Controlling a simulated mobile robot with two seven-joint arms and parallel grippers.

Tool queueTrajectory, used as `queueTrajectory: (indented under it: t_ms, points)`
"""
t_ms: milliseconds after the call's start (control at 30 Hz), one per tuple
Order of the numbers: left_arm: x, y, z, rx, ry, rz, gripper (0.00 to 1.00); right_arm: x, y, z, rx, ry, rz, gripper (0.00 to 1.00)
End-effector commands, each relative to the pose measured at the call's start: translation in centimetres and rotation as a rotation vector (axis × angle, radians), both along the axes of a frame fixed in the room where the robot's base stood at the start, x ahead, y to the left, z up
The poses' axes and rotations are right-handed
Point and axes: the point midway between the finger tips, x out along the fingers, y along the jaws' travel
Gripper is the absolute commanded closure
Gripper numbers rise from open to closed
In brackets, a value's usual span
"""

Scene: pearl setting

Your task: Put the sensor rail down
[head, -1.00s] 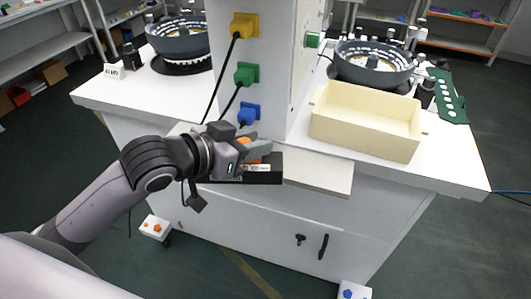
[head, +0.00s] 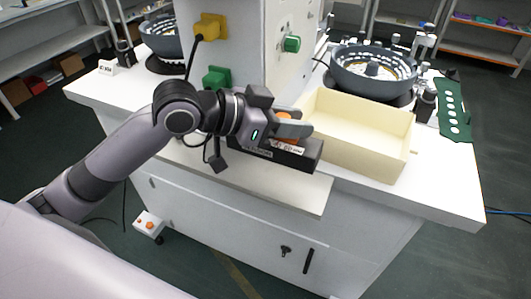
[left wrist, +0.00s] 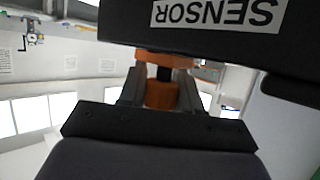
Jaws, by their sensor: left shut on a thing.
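The sensor rail (head: 280,150) is a black bar with white labels and an orange grip. My left gripper (head: 290,126) is shut on the orange part, and the rail hangs in front of the white column, over or just above the white ledge (head: 300,195). I cannot tell whether the rail touches the ledge. In the left wrist view the rail (left wrist: 200,45) shows close up with an upside-down "SENSOR" label, and the fingers (left wrist: 160,90) close around the orange grip. My right gripper is out of view.
A cream open tray (head: 365,155) stands just right of the rail, empty. Yellow (head: 210,27) and green (head: 216,78) connectors stick out of the column. The worktop's right end (head: 440,185) is clear.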

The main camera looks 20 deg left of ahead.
Motion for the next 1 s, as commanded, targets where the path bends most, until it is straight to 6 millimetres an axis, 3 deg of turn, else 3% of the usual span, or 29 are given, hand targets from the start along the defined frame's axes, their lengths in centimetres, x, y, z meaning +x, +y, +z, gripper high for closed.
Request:
queueTrajectory:
  t_ms: [100,333,533,900,933,1000]
  points:
    - [0.0,0.0,-2.4,-0.001,0.004,0.001,1.00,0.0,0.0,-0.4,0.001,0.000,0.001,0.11]
    - [0.0,0.0,-4.2,-0.001,0.001,0.001,1.00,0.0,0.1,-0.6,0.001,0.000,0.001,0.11]
    - [0.0,0.0,-7.0,-0.002,0.002,0.002,1.00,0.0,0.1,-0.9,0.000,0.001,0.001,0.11]
    - [0.0,0.0,-7.4,-0.002,-0.001,0.001,1.00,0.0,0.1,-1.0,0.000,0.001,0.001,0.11]
    - [0.0,0.0,-7.4,-0.001,0.000,0.001,0.60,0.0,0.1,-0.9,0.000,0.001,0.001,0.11]
    - [0.0,0.0,-7.4,-0.001,0.000,0.001,0.41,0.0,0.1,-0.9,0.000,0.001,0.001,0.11]
